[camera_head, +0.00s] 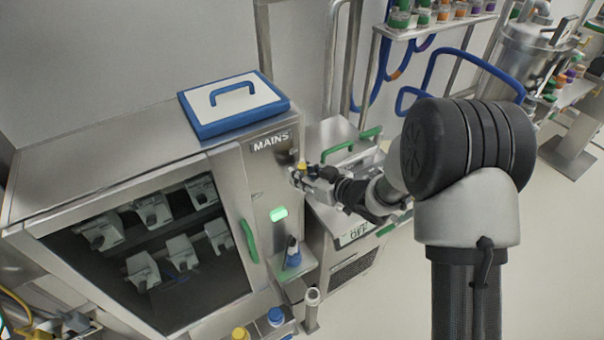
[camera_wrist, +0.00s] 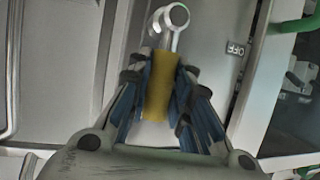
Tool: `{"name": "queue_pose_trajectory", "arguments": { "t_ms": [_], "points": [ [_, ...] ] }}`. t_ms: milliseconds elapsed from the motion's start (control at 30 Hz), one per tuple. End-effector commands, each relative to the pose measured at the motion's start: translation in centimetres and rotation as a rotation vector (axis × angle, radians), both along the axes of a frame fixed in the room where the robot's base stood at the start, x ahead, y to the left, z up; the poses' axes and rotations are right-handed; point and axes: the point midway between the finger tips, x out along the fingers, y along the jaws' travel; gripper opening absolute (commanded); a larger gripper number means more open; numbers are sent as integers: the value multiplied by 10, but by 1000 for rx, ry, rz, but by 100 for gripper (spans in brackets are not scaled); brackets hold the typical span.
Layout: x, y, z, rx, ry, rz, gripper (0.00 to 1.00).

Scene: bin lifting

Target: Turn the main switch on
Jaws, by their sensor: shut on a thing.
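The main switch has a yellow handle (camera_wrist: 158,88) on a metal pivot (camera_wrist: 172,18), seen in the wrist view. A little of the yellow handle also shows in the head view (camera_head: 302,166), on the cabinet front just right of the MAINS label (camera_head: 271,142). My gripper (camera_wrist: 160,72) is shut on the yellow handle, with a blue-padded finger on each side. In the head view my gripper (camera_head: 304,176) reaches the cabinet front from the right and hides most of the switch. An OFF label (camera_wrist: 235,48) is right of the handle in the wrist view.
The steel cabinet (camera_head: 110,165) has a dark window and a green handle (camera_head: 249,241). A green light (camera_head: 278,214) glows below the switch. A blue-and-white lid (camera_head: 234,103) lies on top. A lower steel unit (camera_head: 352,215) stands at right, under my arm.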

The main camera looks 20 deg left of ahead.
Motion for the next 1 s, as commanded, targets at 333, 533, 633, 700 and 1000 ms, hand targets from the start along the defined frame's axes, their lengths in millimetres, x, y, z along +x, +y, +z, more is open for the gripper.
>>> {"name": "queue_pose_trajectory", "arguments": {
  "t_ms": [333,533,633,700,1000],
  "points": [
    [1,0,2,4,-2,-2,35],
    [0,0,1,2,-1,-1,40],
    [0,0,1,1,-1,-1,40],
    [0,0,1,1,-1,-1,40],
    [-15,-32,16,1,-3,-5,40]
  ]
}}
